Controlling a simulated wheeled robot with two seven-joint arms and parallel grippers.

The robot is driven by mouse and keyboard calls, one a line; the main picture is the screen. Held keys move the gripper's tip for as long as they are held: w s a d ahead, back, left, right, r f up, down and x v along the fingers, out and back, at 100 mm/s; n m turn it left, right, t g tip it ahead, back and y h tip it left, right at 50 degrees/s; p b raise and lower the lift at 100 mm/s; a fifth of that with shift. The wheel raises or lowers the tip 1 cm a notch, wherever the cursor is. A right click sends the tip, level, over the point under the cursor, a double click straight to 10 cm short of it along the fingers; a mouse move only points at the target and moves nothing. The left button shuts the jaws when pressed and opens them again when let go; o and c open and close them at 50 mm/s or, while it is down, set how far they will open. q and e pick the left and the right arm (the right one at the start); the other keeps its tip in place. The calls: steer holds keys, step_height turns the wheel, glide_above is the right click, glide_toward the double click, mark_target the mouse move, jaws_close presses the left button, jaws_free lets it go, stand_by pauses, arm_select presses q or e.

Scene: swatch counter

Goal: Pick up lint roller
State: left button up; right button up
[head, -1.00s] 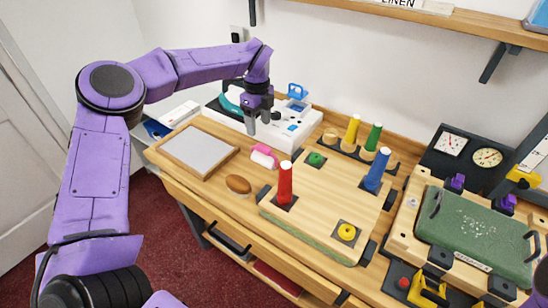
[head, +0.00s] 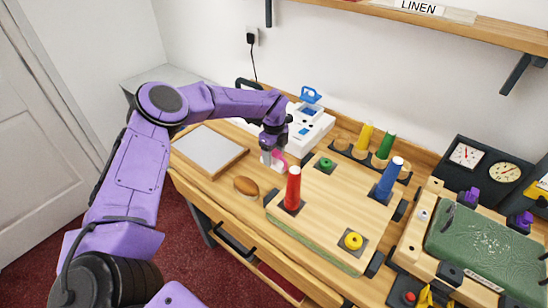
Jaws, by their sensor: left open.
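The lint roller (head: 279,158) lies on the wooden counter, left of the pegboard; its pink part shows, and much of the rest is hidden behind my gripper. My left gripper (head: 270,160) is open and points down right at the roller, its fingers low by the counter. I cannot tell whether the fingers touch the roller or stand around it. My right gripper is not in view.
A brown oval-topped brush (head: 246,187) and a grey framed panel (head: 208,150) lie to the left. A board (head: 325,215) with red, blue, green and yellow pieces stands to the right. A white device (head: 308,128) is behind. A green-topped press (head: 490,250) stands far right.

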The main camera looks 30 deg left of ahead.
arm_select(q)
steer(key=shift+f, duration=0.15)
jaws_close()
step_height(320, 180, up, 10)
steer(key=b, duration=0.3)
steer(key=shift+b, duration=0.3)
